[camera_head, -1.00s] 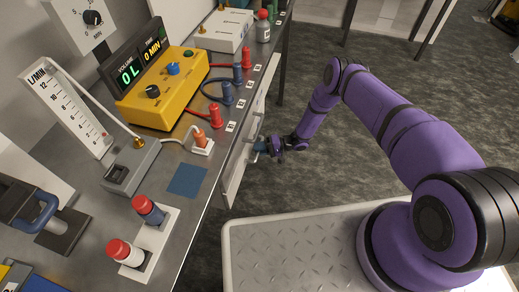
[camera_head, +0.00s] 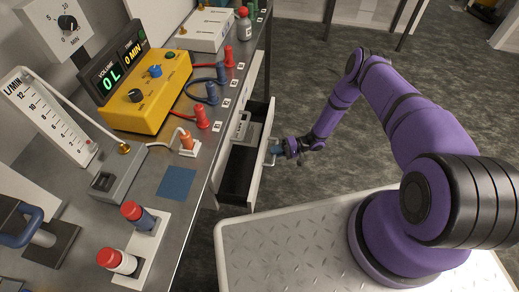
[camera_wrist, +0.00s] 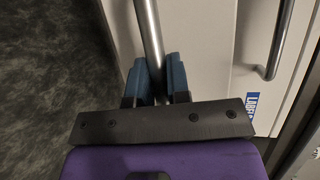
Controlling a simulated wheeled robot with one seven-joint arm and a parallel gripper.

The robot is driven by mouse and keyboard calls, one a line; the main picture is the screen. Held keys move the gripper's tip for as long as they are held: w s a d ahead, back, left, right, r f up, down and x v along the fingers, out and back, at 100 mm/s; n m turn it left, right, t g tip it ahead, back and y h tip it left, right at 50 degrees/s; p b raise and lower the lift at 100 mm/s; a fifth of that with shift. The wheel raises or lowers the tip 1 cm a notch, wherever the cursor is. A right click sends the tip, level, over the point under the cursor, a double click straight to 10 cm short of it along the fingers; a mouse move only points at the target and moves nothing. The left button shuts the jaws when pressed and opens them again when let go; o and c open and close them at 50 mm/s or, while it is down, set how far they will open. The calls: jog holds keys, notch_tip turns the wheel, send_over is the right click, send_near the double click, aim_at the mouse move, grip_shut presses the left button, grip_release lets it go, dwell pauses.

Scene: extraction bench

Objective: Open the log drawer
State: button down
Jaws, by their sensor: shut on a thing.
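A white-fronted drawer (camera_head: 258,178) under the bench stands pulled well out, and its dark inside shows in the head view. The drawer's front also shows in the wrist view (camera_wrist: 200,50). I cannot read a log label on it. My gripper (camera_head: 279,148) is at the drawer's outer face. In the wrist view the blue fingers of my gripper (camera_wrist: 160,78) are shut on a round metal bar handle (camera_wrist: 148,30), one on each side. A pale object (camera_head: 243,125) lies inside the drawer toward its far end.
A second front with a metal handle (camera_wrist: 278,40) and a blue label (camera_wrist: 252,106) is at the right of the wrist view. The bench top (camera_head: 205,165) bears a yellow meter box (camera_head: 148,95) and red-capped tubes. The dark floor (camera_head: 310,80) beyond my arm is clear.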

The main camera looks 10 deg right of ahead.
jog(key=s+d, duration=0.3)
jog(key=d, duration=0.6)
jog(key=s+d, duration=0.4)
jog(key=d, duration=0.5)
jog(key=shift+s+d, duration=0.2)
jog(key=shift+d, duration=0.05)
jog(key=c, duration=1.1)
grip_release()
jog(key=d+r, duration=0.2)
jog(key=d, duration=0.8)
jog(key=shift+d, duration=0.3)
jog(key=shift+w, duration=0.1)
